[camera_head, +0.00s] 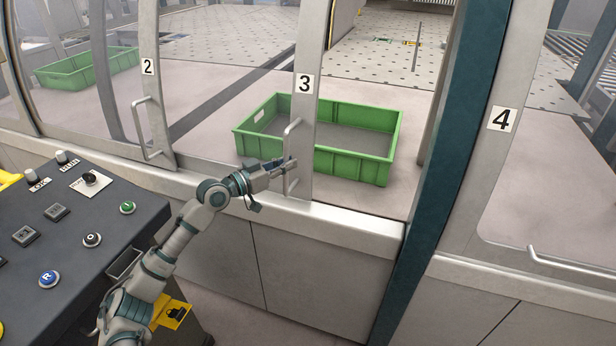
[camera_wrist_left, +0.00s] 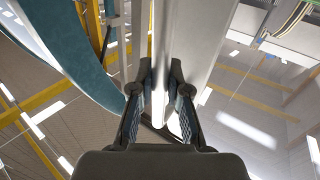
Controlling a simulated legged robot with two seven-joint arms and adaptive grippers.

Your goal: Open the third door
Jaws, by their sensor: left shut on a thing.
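The third door's upright frame (camera_head: 307,105), marked with a black 3 on a white label, stands in the middle of the head view. Its handle (camera_head: 292,128) is a pale vertical bar on this frame. My left gripper (camera_head: 288,166) is shut on the lower part of the handle. In the left wrist view the two dark fingers (camera_wrist_left: 160,105) sit on either side of the pale bar (camera_wrist_left: 185,125). The space right of the door's frame looks clear, with no glass that I can make out. My right gripper is not in view.
A green crate (camera_head: 375,115) stands inside behind the third door. The second door's handle (camera_head: 146,130) is to the left, the fourth door's handle (camera_head: 570,265) to the right. A teal post (camera_head: 440,190) stands between. A dark control panel (camera_head: 70,225) fills the lower left.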

